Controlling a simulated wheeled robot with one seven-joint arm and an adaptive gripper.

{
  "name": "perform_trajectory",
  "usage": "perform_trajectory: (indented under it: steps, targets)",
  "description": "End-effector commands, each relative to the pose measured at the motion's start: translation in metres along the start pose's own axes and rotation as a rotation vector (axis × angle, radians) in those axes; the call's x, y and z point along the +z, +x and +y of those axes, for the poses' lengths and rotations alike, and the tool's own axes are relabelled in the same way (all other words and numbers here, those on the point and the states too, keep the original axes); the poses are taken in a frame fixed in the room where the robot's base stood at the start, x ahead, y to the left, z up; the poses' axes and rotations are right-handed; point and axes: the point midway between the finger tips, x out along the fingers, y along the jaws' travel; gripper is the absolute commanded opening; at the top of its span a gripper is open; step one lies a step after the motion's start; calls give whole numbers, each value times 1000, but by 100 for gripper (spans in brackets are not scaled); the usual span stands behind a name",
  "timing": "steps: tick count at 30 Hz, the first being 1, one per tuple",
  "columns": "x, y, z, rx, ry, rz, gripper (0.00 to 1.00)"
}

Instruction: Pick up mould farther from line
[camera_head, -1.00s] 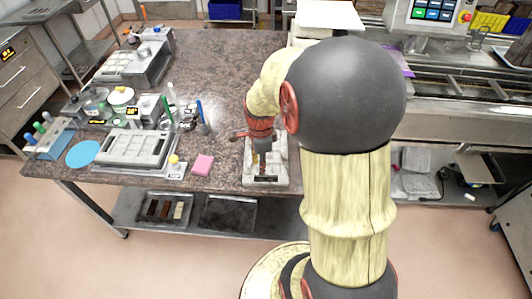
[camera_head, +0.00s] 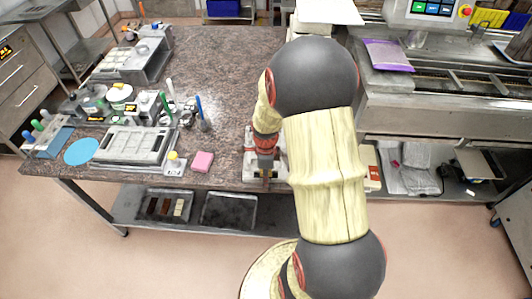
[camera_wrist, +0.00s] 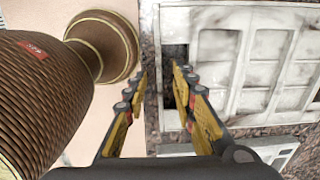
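A whitish mould (camera_head: 250,168) lies at the front right edge of the stone-topped table, partly hidden by my arm. In the wrist view it shows as a worn white mould (camera_wrist: 240,75) with rectangular cavities. My gripper (camera_wrist: 159,78) is open and empty at its edge. The right finger overlaps the mould's side in the picture, and the left finger is over the floor beyond the table edge. I cannot tell whether either finger touches the mould. Part of another pale framed piece (camera_wrist: 280,150) shows at lower right; I cannot tell if it is a second mould.
A grey slotted tray (camera_head: 130,147), a pink sponge (camera_head: 202,161) and several bottles and tools stand to the left on the table (camera_head: 225,75). The line (camera_head: 450,110) runs along the right, with a purple-edged packet (camera_head: 388,55). The table's back middle is clear.

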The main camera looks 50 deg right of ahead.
Motion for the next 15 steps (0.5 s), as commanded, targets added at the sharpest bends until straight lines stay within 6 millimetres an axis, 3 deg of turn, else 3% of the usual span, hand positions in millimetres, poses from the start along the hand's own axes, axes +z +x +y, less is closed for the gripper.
perform_trajectory:
  steps: [5, 15]
  targets:
    - [0, -1, 0, -1, 0, 0, 26]
    - [0, -1, 0, 0, 0, 0, 8]
